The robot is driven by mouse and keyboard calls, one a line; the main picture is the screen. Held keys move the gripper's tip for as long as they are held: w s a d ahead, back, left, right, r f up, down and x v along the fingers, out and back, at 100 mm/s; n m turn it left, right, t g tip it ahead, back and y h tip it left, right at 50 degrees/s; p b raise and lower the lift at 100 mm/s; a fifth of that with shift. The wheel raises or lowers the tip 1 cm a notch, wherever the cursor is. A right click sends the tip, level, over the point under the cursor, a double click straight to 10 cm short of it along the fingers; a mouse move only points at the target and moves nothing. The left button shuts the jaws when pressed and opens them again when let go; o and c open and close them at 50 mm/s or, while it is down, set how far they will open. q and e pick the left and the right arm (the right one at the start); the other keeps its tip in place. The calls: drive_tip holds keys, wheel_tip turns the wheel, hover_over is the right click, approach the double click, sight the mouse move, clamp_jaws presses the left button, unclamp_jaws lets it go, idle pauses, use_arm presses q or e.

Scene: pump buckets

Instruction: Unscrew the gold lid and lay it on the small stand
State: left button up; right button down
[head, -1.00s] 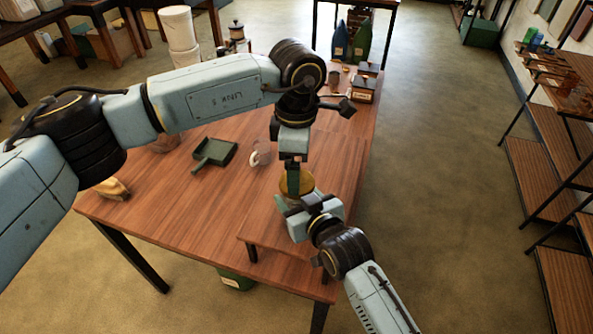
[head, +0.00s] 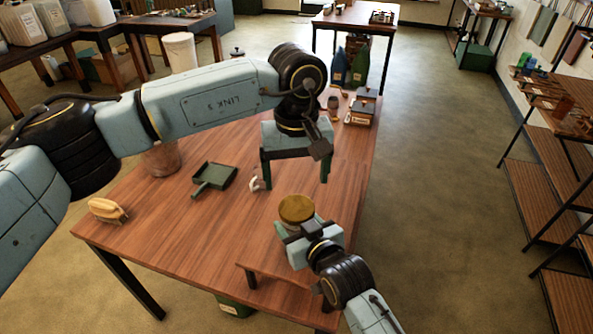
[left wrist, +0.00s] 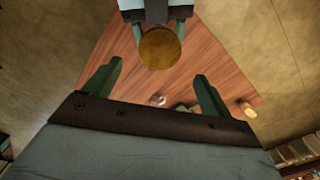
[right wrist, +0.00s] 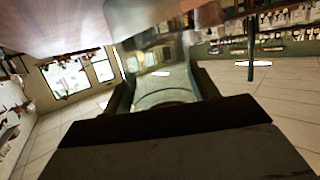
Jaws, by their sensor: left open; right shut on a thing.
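The round gold lid (head: 297,208) sits on top of the glass jar, whose body is mostly hidden in the head view. It also shows in the left wrist view (left wrist: 159,47), just beyond the fingertips. My left gripper (head: 295,172) is open and empty, apart from the lid and on its far side in the head view. My right gripper (right wrist: 160,85) is shut on the clear glass jar (right wrist: 165,98), which fills the space between its fingers. A low raised wooden board (head: 268,262) with a dark leg is at the table's near right; I cannot tell whether it is the small stand.
On the wooden table (head: 160,220) are a green dustpan (head: 214,176), a brush (head: 106,210), a brownish pot (head: 162,159) and a small white item (head: 256,184). Labelled boxes (head: 361,110) stand at the far right end.

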sight(296, 207)
use_arm(q)
drive_tip(key=shift+m, duration=0.5)
drive_tip(key=shift+f, duration=3.9)
drive_tip(key=c, duration=1)
drive_tip(key=n, duration=1.3)
drive_tip(key=shift+n, duration=0.3)
